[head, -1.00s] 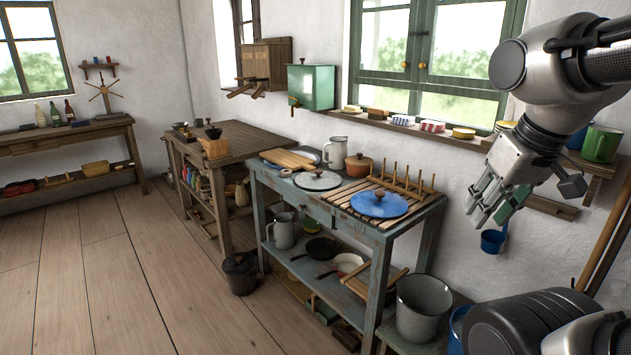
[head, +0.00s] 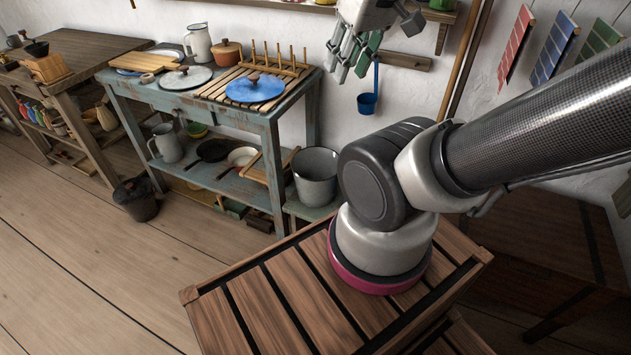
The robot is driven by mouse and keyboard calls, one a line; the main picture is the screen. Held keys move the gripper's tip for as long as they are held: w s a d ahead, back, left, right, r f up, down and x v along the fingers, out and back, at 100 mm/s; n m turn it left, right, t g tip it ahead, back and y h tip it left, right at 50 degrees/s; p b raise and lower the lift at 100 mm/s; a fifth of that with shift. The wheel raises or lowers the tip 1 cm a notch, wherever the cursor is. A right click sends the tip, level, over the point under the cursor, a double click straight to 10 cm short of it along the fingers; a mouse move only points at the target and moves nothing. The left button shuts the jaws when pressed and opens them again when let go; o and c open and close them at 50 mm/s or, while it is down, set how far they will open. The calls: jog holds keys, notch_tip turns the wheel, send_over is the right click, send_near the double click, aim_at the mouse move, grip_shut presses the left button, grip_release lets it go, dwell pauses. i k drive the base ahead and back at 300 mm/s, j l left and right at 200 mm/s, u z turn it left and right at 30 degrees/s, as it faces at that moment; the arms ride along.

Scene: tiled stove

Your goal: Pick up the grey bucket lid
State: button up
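A pale grey lid (head: 187,78) with a brown knob and dark rim lies flat on the blue-grey worktable, left of a slatted wooden rack. A blue lid (head: 255,89) with a similar knob lies on the rack. A grey bucket (head: 316,178) stands, open at the top, at the table's right end. I cannot tell from looks alone which lid belongs to it. My gripper (head: 350,66) is at the top of the picture, in front of the wall, to the right of both lids and apart from them. Its fingers look spread and nothing shows between them.
Upright pegs (head: 278,56), a brown-lidded pot (head: 228,52) and a pale jug (head: 198,42) stand close behind the lids. A dark bucket (head: 136,197) stands on the floor. A blue ladle (head: 367,102) hangs near my gripper.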

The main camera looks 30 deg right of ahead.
aim_at(187, 77)
jog(key=i+j+z, duration=0.1)
jog(key=i+j, duration=0.2)
jog(key=i+j+z, duration=0.1)
jog(key=i+j, duration=0.2)
jog(key=i+j+z, duration=0.1)
jog(key=i+j, duration=0.25)
jog(key=i+j+z, duration=0.1)
jog(key=i+j, duration=0.2)
jog(key=i+j+z, duration=0.1)
jog(key=i+j, duration=0.2)
jog(key=i+j+z, duration=0.1)
jog(key=i+j, duration=0.15)
jog(key=j, duration=0.25)
jog(key=i+j+z, duration=0.15)
jog(key=j, duration=0.3)
jog(key=i+j+z, duration=0.1)
jog(key=i+j, duration=0.25)
jog(key=j, duration=0.1)
